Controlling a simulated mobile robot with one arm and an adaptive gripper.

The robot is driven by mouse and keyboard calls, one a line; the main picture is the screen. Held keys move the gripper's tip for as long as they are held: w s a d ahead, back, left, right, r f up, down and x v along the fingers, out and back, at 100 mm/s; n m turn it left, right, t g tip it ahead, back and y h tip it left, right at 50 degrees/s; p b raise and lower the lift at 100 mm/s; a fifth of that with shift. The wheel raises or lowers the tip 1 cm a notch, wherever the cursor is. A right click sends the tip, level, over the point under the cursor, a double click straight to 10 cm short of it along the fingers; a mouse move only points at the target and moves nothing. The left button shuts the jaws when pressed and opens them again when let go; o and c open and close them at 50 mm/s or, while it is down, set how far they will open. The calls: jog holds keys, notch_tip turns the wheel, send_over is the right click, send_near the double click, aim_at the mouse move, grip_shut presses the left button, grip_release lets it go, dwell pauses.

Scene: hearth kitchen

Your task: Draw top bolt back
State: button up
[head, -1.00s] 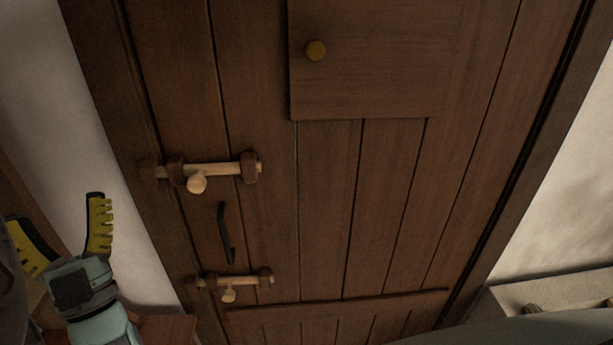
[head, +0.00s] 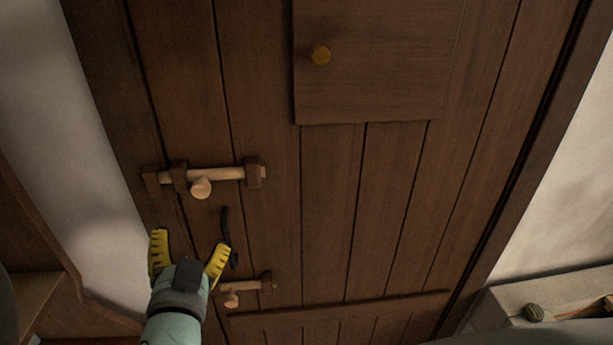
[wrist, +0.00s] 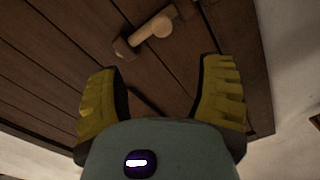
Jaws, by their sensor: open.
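The top bolt (head: 226,174) is a pale wooden bar lying across dark brackets on the left side of the brown plank door. Its round knob (head: 201,188) sticks out below the bar. In the wrist view the top bolt's knob (wrist: 162,25) shows beyond the fingers, near the top. My gripper (head: 188,250) has yellow ribbed fingers, spread open and empty. It is below the top bolt in the head view and apart from it. The lower bolt (head: 252,285) has a smaller knob and is partly hidden by my gripper.
A dark curved door handle (head: 226,232) sits between the two bolts, close to my right finger. A wooden shelf (head: 40,290) stands at the left. A stone ledge (head: 510,304) is at the right.

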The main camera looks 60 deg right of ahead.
aim_at(201, 192)
jog(key=p+x, duration=0.2)
jog(key=x, duration=0.2)
jog(key=p+x, duration=0.3)
jog(key=x, duration=0.1)
jog(key=p+x, duration=0.2)
jog(key=x, duration=0.2)
jog(key=shift+w+r+p, duration=0.25)
jog(key=shift+w+p, duration=0.05)
jog(key=shift+w, duration=0.1)
jog(key=shift+p+x, duration=0.3)
jog(key=shift+x, duration=0.9)
jog(key=shift+f, duration=0.2)
jog(key=shift+s, duration=0.1)
grip_shut()
